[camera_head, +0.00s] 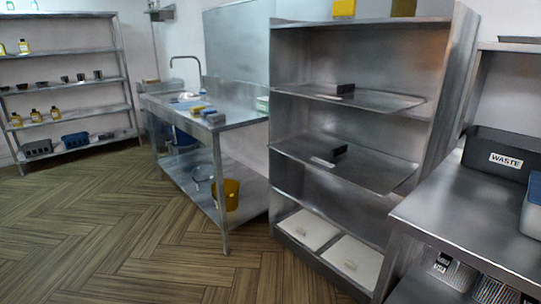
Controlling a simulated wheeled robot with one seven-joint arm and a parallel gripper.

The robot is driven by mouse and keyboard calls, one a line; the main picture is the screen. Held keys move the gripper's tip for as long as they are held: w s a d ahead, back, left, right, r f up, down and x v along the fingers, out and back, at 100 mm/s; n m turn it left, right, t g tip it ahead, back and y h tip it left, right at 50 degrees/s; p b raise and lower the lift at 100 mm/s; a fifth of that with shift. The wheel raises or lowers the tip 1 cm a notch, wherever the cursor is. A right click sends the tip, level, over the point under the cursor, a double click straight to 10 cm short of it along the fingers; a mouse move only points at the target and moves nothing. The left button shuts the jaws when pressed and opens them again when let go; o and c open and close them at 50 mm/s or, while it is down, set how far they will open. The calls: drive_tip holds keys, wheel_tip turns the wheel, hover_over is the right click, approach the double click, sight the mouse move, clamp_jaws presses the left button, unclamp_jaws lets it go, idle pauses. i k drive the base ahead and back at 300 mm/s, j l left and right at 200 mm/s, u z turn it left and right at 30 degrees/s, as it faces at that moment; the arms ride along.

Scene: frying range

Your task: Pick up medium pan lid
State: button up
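I cannot make out a medium pan lid for certain in the head view. A small grey rounded item (203,174) sits beside a yellow bucket (229,194) on the lower shelf of the sink table; I cannot tell what it is. My gripper is not in view.
A steel shelf unit (440,95) holds trays with dark blocks. A steel counter (470,215) with a dark WASTE bin (497,157) stands at right. The sink table (235,121) is left of centre, and a rack (70,50) stands far left. Open wooden floor (110,235) lies at left.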

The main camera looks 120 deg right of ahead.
sight(378, 174)
drive_tip(key=z, duration=5.1)
drive_tip(key=i+j+z, duration=0.1)
drive_tip(key=z, duration=0.45)
